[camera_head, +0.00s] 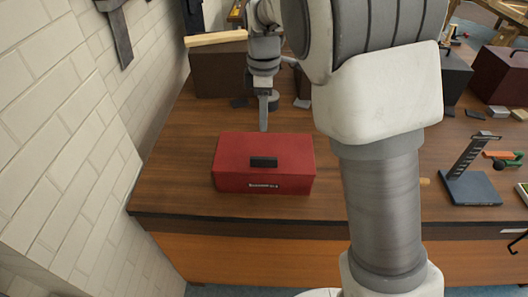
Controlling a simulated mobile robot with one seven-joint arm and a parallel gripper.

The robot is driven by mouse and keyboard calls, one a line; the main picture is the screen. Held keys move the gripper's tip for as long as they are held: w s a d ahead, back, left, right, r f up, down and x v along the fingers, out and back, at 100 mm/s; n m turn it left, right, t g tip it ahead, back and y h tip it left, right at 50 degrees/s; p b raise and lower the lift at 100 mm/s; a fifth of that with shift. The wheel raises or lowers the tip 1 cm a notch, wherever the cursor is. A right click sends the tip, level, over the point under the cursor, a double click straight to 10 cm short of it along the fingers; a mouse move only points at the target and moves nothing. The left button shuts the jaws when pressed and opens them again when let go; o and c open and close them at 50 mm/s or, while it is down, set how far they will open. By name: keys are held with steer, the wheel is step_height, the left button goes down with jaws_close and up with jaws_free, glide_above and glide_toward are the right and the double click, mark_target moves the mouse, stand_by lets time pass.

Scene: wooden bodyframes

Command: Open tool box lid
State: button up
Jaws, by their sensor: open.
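The red tool box (228,174) sits on the wooden workbench, left of the middle of the head view. Its lid (294,146) looks down flat, with a black handle (263,162) on top and a pale label on the front. My gripper (264,124) points down just behind the box's back edge, as seen from the head camera. It is open and I see nothing between its fingers. The fingers overlap in this view, and I cannot tell whether they touch the box.
The workbench (180,168) has clear room left of the box. A brown box (217,75) with a wooden bar stands behind. A dark stand (470,186) and orange-and-green tool (503,156) lie to the right. A white brick wall (60,140) borders the left. My arm hides the bench's middle.

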mark_target(264, 158)
step_height(264, 158, down, 16)
steer(key=shift+r+p, duration=0.1)
steer(key=shift+p, duration=0.55)
jaws_close()
stand_by(1.1)
